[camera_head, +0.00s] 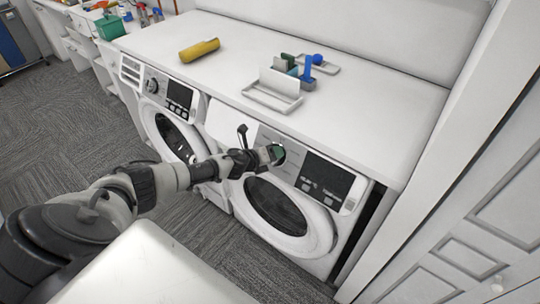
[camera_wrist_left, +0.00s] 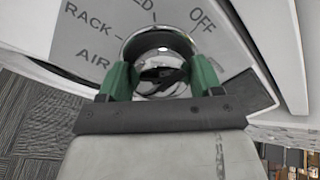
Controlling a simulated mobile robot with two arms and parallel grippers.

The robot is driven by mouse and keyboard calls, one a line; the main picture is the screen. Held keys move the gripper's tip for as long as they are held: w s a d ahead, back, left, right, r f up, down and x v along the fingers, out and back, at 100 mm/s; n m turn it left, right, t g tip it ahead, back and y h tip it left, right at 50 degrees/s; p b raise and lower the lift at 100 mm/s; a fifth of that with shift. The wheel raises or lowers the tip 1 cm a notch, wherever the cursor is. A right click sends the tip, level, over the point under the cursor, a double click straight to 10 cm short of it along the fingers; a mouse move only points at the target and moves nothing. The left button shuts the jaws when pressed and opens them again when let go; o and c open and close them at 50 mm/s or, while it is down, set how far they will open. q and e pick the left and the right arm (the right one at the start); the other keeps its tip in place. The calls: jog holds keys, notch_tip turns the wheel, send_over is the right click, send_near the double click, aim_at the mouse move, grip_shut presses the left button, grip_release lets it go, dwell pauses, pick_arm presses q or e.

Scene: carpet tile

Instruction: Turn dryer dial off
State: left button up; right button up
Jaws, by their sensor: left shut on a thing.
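The dryer (camera_head: 290,195) is the right one of two white front-loading machines under a white counter. Its chrome dial shows in the left wrist view (camera_wrist_left: 160,62), with the labels OFF, RACK and AIR around it; OFF is to the upper right. My left gripper (camera_wrist_left: 160,82) is shut on the dial, its green fingers on either side of the knob. In the head view my left gripper (camera_head: 276,153) reaches the dryer's control panel and hides most of the dial. The dial's pointer mark is not clear. My right gripper is not in view.
The other machine (camera_head: 170,110) stands to the left. On the counter (camera_head: 225,70) are a yellow object (camera_head: 199,50), a white holder (camera_head: 275,92) and blue and green items. White panelled doors (camera_head: 450,230) stand close on the right. Carpeted floor lies to the left.

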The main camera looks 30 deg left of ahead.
pick_arm(q)
jog(key=shift+f, duration=0.1)
jog(key=o, duration=0.9)
jog(key=shift+s, duration=0.1)
jog(key=shift+s+a+r, duration=0.15)
jog(key=shift+s+r, duration=0.2)
jog(key=shift+s, duration=0.15)
jog(key=shift+v, duration=4.75)
